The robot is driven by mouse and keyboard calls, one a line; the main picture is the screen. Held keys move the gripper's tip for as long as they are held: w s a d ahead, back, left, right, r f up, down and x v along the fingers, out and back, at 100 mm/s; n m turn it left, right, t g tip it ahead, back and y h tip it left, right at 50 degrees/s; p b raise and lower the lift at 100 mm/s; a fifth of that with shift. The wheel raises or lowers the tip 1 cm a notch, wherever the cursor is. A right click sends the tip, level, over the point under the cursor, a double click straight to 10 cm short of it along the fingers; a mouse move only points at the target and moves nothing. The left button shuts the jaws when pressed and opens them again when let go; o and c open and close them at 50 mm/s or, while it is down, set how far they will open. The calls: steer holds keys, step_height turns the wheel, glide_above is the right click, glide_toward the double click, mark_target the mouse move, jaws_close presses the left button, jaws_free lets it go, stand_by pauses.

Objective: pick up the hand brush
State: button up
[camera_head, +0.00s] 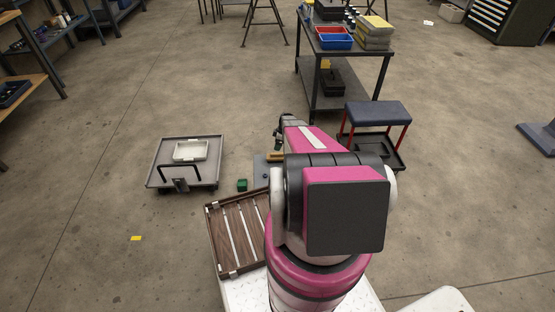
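My arm reaches forward in the middle of the view and hides much of what lies beyond it. My gripper (278,138) shows as a small dark shape at the arm's far end. Its fingers are too small and too covered to read. Just below it in the picture, a small tan, wood-coloured piece (275,156) lies over a grey flat surface (260,170), partly hidden by my arm. It may be the hand brush, but I cannot tell for sure. I cannot tell whether my gripper touches it.
A grey trolley (153,178) with a white tray (191,150) stands left. A small green box (242,185) sits beside the grey surface. A slatted wooden tray (212,235) is nearer. A blue-topped stool (378,114) and a workbench (347,50) stand beyond. Left floor is mostly clear.

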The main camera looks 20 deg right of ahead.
steer(key=n, duration=0.2)
glide_toward(278, 153)
steer(key=shift+s+f, duration=0.15)
steer(key=shift+f, duration=0.45)
steer(key=shift+s+f, duration=0.15)
steer(key=shift+f, duration=0.45)
steer(key=x, duration=0.5)
steer(key=shift+a+f, duration=0.1)
steer(key=shift+f, duration=0.05)
steer(key=shift+w+a+x, duration=0.1)
steer(key=shift+w+x, duration=0.05)
steer(key=shift+x, duration=1.1)
steer(key=shift+w+a+x, duration=0.15)
steer(key=shift+x, duration=1.15)
steer(key=c, duration=1.1)
